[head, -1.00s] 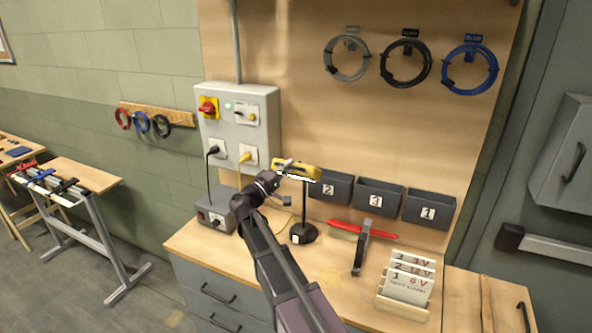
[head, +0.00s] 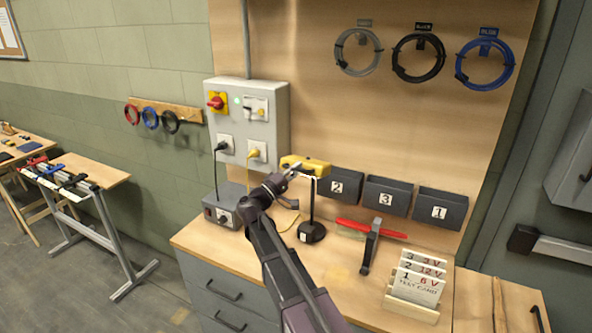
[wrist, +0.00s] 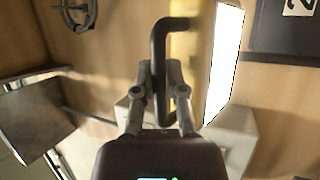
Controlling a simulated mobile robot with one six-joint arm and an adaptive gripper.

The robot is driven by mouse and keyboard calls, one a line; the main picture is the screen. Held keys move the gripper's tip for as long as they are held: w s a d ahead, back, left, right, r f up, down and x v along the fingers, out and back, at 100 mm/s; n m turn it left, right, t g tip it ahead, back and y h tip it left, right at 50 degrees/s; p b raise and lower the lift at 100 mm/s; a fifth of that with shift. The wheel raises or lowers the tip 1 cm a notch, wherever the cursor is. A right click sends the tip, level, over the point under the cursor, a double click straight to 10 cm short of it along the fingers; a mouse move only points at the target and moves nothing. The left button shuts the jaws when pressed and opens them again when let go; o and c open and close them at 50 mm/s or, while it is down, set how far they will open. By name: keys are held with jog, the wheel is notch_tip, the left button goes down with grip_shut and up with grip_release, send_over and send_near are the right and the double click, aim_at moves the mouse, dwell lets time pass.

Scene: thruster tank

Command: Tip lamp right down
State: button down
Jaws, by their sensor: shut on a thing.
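The lamp has a yellow head (head: 312,166), a thin black post (head: 312,205) and a round black base (head: 312,233) standing on the bench. My gripper (head: 290,172) is at the left side of the head. In the wrist view, my gripper (wrist: 160,84) is shut on a bent black handle (wrist: 160,45) beside the blurred yellow head (wrist: 188,40). The lamp's bright white lit face (wrist: 224,65) lies to the right of it. In the head view only a thin bit of the lit face shows under the head. The fingers partly hide the handle there.
A grey power box (head: 275,110) with plugs is behind on the left; a smaller grey box (head: 226,212) stands below it. Numbered bins (head: 388,196) are right of the lamp. A red-handled tool (head: 370,229) and a card rack (head: 408,306) stand on the bench; its front middle is clear.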

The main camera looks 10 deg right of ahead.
jog(key=shift+s+f, duration=0.1)
jog(key=shift+s, duration=0.05)
jog(key=c, duration=1)
grip_release()
jog(key=shift+o, duration=0.2)
